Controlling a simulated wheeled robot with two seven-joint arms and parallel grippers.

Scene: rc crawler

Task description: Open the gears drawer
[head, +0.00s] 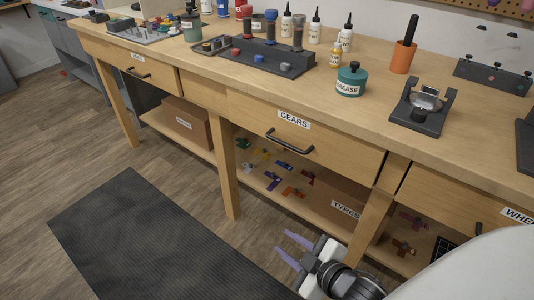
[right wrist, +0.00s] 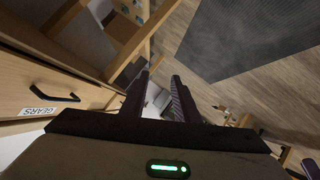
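The gears drawer (head: 335,145) is a wooden front under the workbench top, with a white GEARS label (head: 293,119) and a dark bar handle (head: 290,141). It looks shut, its front in line with the bench. In the right wrist view the drawer front (right wrist: 25,75) and its handle (right wrist: 55,94) lie at the left, apart from the fingers. My right gripper (head: 283,243) is low in front of the bench, below and apart from the handle. Its two purplish fingers are spread with nothing between them; they also show in the right wrist view (right wrist: 161,74). My left gripper is out of view.
The bench top (head: 215,72) holds bottles, a teal grease pot (head: 350,80) and a dark tray (head: 270,60). A lower shelf (head: 255,170) holds coloured parts and a TYRES box (head: 345,210). Bench legs (head: 223,165) stand beside it. A dark mat (head: 150,240) lies on open floor.

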